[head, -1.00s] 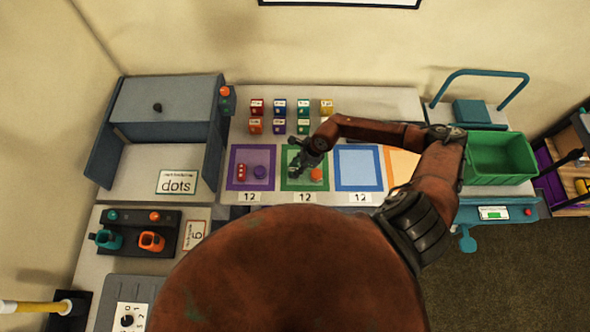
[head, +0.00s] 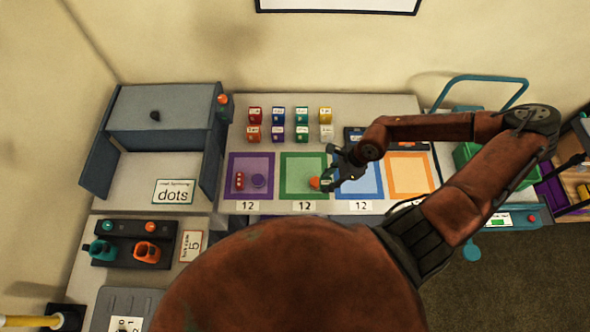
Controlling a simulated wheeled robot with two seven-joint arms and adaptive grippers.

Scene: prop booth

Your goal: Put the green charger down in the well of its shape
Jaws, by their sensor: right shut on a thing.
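My right gripper (head: 335,178) is shut over the boundary between the green-bordered square (head: 292,190) and the blue-bordered square (head: 372,184). A small pale patch shows at its fingertips, but the held thing is too small and covered to make out. I cannot identify a green charger for certain. A dark tray (head: 353,131) lies behind the blue square, partly hidden by my right arm, so I cannot make out its wells. My left gripper is not in view.
A red-orange piece (head: 314,184) lies on the green square beside my fingers. Red and purple pieces lie on the purple square (head: 264,160). Several small blocks (head: 301,114) stand behind. A green crate (head: 468,157) is at the right. The orange-bordered square (head: 409,178) looks clear.

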